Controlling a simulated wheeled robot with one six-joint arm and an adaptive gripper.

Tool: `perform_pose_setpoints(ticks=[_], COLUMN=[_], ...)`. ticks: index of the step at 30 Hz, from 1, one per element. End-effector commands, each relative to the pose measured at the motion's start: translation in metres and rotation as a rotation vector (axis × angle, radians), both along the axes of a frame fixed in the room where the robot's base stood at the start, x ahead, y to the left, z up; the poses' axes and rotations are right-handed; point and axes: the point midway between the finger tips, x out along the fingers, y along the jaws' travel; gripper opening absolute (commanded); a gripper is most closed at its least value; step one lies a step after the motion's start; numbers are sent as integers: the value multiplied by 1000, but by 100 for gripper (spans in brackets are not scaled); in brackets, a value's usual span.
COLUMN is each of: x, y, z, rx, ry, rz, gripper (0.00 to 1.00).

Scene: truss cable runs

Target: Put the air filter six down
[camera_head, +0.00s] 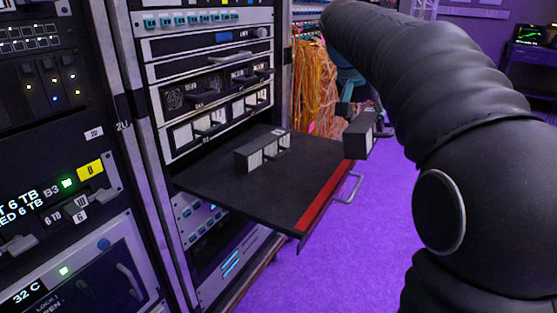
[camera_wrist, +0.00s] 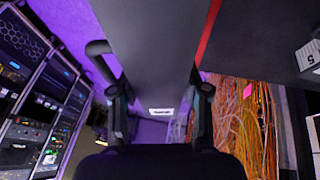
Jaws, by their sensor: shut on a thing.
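My gripper (camera_head: 362,108) is shut on a dark grey box-shaped air filter (camera_head: 359,136), held just past the red-striped edge of a pulled-out black shelf (camera_head: 225,192). In the wrist view, both fingers of my gripper (camera_wrist: 159,92) flank the held filter (camera_wrist: 155,50), which has a black handle on its left and a small white label near the fingers. Its number cannot be read. One filter (camera_wrist: 309,58) in the wrist view bears a 5.
The shelf's red strip (camera_head: 324,194) and a metal handle (camera_head: 349,188) mark its outer edge. The front part of the shelf is bare. Rack units (camera_head: 208,87) stand above it, and orange cables (camera_head: 313,85) hang behind. Purple floor (camera_head: 370,250) lies to the right.

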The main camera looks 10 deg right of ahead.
Motion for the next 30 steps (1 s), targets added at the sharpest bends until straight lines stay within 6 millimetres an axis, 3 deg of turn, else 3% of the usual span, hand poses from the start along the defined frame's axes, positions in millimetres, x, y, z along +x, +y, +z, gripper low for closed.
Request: perform_pose_setpoints(ticks=[8, 21, 30], x=[18, 51, 62], y=[13, 90, 115], z=[-2, -50, -67], rx=[158, 163, 161], ry=[-126, -125, -128], rz=[-2, 3, 0], gripper=[0, 0, 0])
